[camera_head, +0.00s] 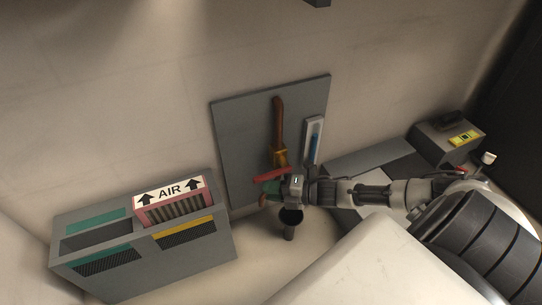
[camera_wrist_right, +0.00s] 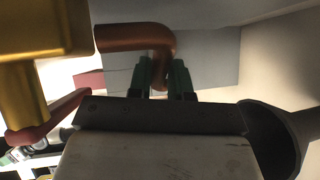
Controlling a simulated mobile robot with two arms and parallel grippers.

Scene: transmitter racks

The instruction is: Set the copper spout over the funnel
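The copper spout (camera_wrist_right: 135,38) runs out from the brass valve body (camera_wrist_right: 40,45) and bends over at its right end. Its lower tip also shows in the head view (camera_head: 262,201). My right gripper (camera_head: 266,189) is at the spout; its green fingertips (camera_wrist_right: 163,80) lie along both sides of the downturned end and appear closed on it. The dark funnel (camera_head: 291,216) stands below and right of the gripper; its rim shows at the right in the wrist view (camera_wrist_right: 275,140), apart from the spout. My left gripper is not in view.
A grey wall panel (camera_head: 240,130) carries a copper pipe (camera_head: 278,118), a red handle (camera_head: 272,174) and a gauge with blue (camera_head: 314,145). A grey cabinet with an AIR filter (camera_head: 170,205) stands left. A grey box (camera_head: 445,143) stands right.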

